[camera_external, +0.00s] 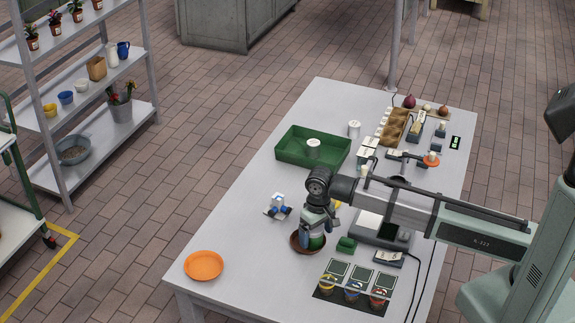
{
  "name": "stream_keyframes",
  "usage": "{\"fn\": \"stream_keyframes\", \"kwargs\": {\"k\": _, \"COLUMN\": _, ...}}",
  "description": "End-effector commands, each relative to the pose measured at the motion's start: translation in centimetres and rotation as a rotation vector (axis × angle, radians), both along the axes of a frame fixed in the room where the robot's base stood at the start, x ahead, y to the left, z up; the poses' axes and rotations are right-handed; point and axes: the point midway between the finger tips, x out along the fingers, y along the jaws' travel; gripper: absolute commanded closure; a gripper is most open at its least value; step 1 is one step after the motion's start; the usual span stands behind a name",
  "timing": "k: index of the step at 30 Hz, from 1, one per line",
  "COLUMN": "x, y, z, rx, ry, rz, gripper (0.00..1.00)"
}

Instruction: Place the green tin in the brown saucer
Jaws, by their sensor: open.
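The brown saucer (295,245) is on the white table, towards the front middle. The green tin (317,242) shows as a green patch at the saucer, directly under my gripper (312,234). It appears to be inside the saucer, but the fingers and the saucer's rim hide much of it, so I cannot tell whether it rests on the bottom. My gripper points down over the saucer and is open, with its fingers close to the tin.
A small green object (346,245) stands just right of the saucer. An orange plate (203,265) lies at the front left. A green tray (290,150) holding a white-lidded can is farther back. Labelled cups (352,292) stand on a dark mat in front.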

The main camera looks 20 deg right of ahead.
Motion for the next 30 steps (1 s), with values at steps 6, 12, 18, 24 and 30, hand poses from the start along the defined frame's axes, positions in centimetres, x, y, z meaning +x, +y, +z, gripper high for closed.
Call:
{"fn": "stream_keyframes", "kwargs": {"k": 6, "x": 0.0, "y": 0.0, "z": 0.3, "rx": 0.0, "ry": 0.0, "rz": 0.0, "gripper": 0.06}}
{"fn": "stream_keyframes", "kwargs": {"k": 12, "x": 0.0, "y": 0.1, "z": 2.1, "rx": 0.001, "ry": -0.001, "rz": 0.0, "gripper": 0.06}}
{"fn": "stream_keyframes", "kwargs": {"k": 18, "x": 0.1, "y": 0.1, "z": 5.3, "rx": 0.002, "ry": -0.002, "rz": 0.0, "gripper": 0.06}}
{"fn": "stream_keyframes", "kwargs": {"k": 24, "x": 0.1, "y": 0.1, "z": 8.5, "rx": 0.002, "ry": -0.002, "rz": 0.0, "gripper": 0.06}}
{"fn": "stream_keyframes", "kwargs": {"k": 30, "x": 0.1, "y": 0.0, "z": 11.1, "rx": 0.001, "ry": -0.001, "rz": 0.0, "gripper": 0.06}}
